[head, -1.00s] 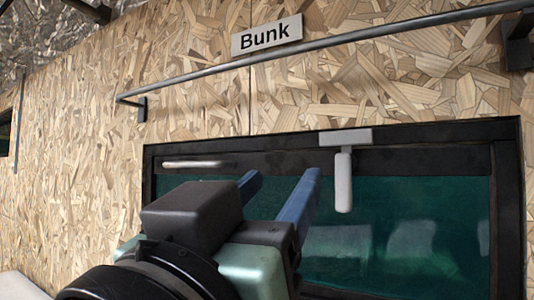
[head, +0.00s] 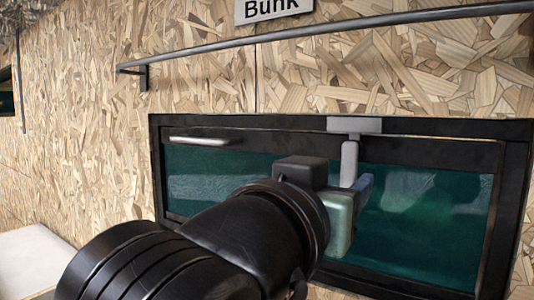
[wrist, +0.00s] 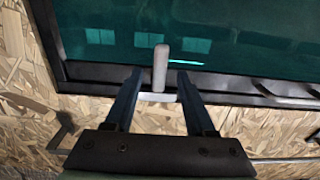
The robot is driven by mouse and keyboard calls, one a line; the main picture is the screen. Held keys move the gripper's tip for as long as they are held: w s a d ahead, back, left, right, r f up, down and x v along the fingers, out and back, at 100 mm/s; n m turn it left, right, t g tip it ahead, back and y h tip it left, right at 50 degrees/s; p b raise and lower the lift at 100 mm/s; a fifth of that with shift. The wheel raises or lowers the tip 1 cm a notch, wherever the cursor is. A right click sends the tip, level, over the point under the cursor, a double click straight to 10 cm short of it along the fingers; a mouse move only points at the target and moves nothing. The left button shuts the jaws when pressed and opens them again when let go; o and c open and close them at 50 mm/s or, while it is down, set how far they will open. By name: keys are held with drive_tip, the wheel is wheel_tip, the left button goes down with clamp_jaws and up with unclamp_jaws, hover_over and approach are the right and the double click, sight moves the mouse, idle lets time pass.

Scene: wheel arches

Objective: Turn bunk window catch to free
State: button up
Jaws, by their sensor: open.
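The bunk window catch is a pale grey lever (head: 349,160) hanging straight down from a flat plate (head: 354,125) on the top of the black window frame. In the wrist view the lever (wrist: 160,66) points up the picture, away from its plate (wrist: 157,97). My gripper (wrist: 160,73) is open, its two blue fingers either side of the lever in that view, with gaps showing on both sides. In the head view my gripper (head: 364,186) is at the lever's lower end, and its body hides part of the fingers. I cannot tell how deep the lever sits between them.
The dark green window (head: 420,215) has a black frame and a pale handle bar (head: 199,141) at upper left. A metal rail (head: 330,38) runs along the chipboard wall above, below the Bunk sign (head: 272,8). A white surface (head: 35,262) lies at lower left.

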sight(351, 169)
drive_tip(key=shift+p+x, duration=0.4)
drive_tip(key=shift+x, duration=0.95)
clamp_jaws()
